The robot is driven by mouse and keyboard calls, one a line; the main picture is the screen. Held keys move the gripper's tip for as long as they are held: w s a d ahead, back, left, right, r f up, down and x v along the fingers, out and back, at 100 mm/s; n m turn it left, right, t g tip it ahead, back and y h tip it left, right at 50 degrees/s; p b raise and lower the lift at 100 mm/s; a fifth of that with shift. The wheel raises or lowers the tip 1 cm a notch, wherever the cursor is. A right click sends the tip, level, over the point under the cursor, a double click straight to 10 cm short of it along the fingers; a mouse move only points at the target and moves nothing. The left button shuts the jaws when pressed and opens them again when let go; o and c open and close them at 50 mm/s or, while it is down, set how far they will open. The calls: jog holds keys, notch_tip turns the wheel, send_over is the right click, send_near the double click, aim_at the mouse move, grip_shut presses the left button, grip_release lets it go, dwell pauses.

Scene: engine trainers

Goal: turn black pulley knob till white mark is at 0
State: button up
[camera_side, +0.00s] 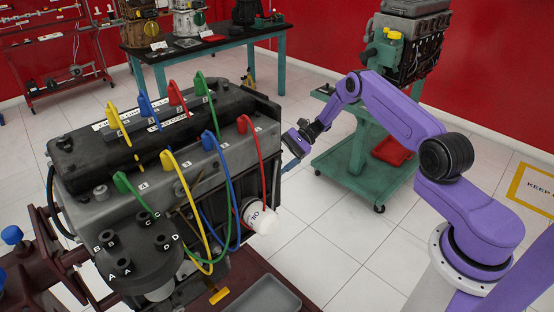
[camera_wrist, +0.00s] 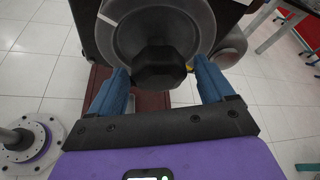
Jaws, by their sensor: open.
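The black pulley knob (camera_wrist: 159,68) is a faceted knob at the middle of a grey round pulley (camera_wrist: 202,20) in the wrist view. My gripper (camera_wrist: 160,72) is open, with one blue finger on each side of the knob. Gaps show between the fingers and the knob, and I see no contact. A thin pale mark (camera_wrist: 108,19) shows at the pulley's upper left rim; I cannot tell whether it is the white mark. No 0 is readable. In the side view my gripper (camera_side: 289,163) is at the engine's (camera_side: 95,165) far right end, and the knob is hidden there.
Colored cables and a white oil filter (camera_side: 259,217) are on the engine's near side. A green cart (camera_side: 350,165) with another engine stands behind my arm. A grey tray (camera_side: 262,298) lies below the engine. White tiled floor is open on the right.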

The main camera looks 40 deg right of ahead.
jog(key=shift+a, duration=0.1)
jog(key=c, duration=1)
jog(key=m+g, duration=0.2)
jog(key=m, duration=0.2)
jog(key=shift+f+g, duration=0.15)
jog(key=shift+g, duration=0.25)
jog(key=shift+s+m+g, duration=0.1)
jog(key=shift+m+g, duration=1)
jog(key=shift+m, duration=0.4)
